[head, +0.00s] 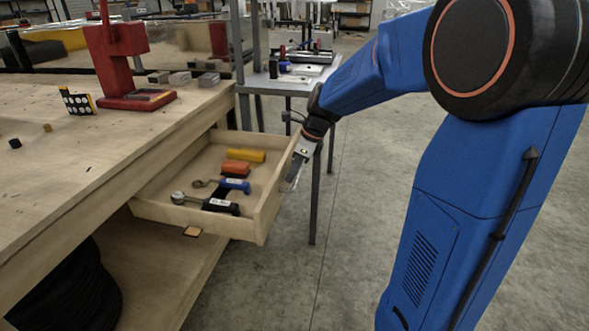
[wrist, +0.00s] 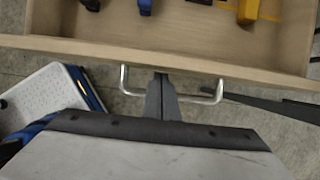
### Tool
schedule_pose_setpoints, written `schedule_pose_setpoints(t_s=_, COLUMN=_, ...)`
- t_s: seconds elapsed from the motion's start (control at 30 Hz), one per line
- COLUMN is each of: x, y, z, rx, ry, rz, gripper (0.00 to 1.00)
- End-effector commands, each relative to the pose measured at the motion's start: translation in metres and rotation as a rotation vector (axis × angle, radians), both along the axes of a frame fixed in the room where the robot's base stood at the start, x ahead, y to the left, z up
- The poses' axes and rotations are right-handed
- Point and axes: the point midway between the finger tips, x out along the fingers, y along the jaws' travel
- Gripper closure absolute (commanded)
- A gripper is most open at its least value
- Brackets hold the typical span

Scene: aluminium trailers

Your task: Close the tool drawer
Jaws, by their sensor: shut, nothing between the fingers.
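The wooden tool drawer (head: 250,218) stands open, pulled out from under the workbench toward the right in the head view. Several tools lie in it, among them a yellow one (head: 243,155), an orange one (head: 236,168) and blue-handled ones. In the wrist view the drawer front (wrist: 80,46) crosses the picture, with a metal bar handle (wrist: 123,84) on it. My gripper (wrist: 161,78) is shut and empty, its fingertips at the drawer front between the two legs of the handle. I cannot tell whether they touch the wood. In the head view my gripper (head: 290,186) is at the drawer's outer face.
The wooden workbench (head: 60,185) is on the left, with a red stand (head: 115,60) and small blocks on top. A grey metal table (head: 270,82) with equipment stands behind the drawer. A black coil (head: 75,290) lies below the bench. The concrete floor is clear at centre.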

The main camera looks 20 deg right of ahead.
Motion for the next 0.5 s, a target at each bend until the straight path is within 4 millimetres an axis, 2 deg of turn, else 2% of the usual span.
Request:
schedule_pose_setpoints(t_s=0.33, x=0.0005, y=0.0006, z=-0.0001, rx=0.0, ry=0.0, rz=0.001, gripper=1.0)
schedule_pose_setpoints(t_s=0.5, x=0.006, y=0.0088, z=0.0, rx=0.0, ry=0.0, rz=0.003, gripper=1.0)
